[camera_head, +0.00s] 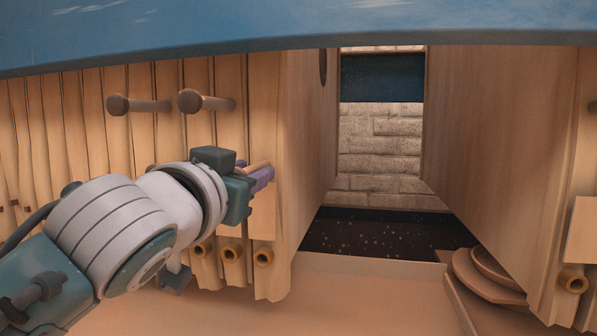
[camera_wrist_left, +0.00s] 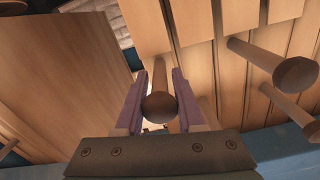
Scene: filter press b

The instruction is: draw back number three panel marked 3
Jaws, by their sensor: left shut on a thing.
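Tall wooden panels stand side by side in a row at the left of the head view. My left gripper (camera_head: 268,178) is shut on a round-headed wooden handle (camera_wrist_left: 160,104). The handle sits between its two purple fingers in the left wrist view. This handle belongs to a panel (camera_head: 260,115) at the right end of the row, beside the open gap. No number 3 can be read on any panel, so I cannot tell its mark. My right gripper is not in view.
Two more handles (camera_head: 137,105) (camera_head: 205,102) stick out to the left. Brass-coloured spouts (camera_head: 231,254) line the panels' lower edges. An open gap with a stone wall (camera_head: 380,150) behind separates the row from a large panel face (camera_head: 500,150). A blue beam (camera_head: 300,28) crosses above.

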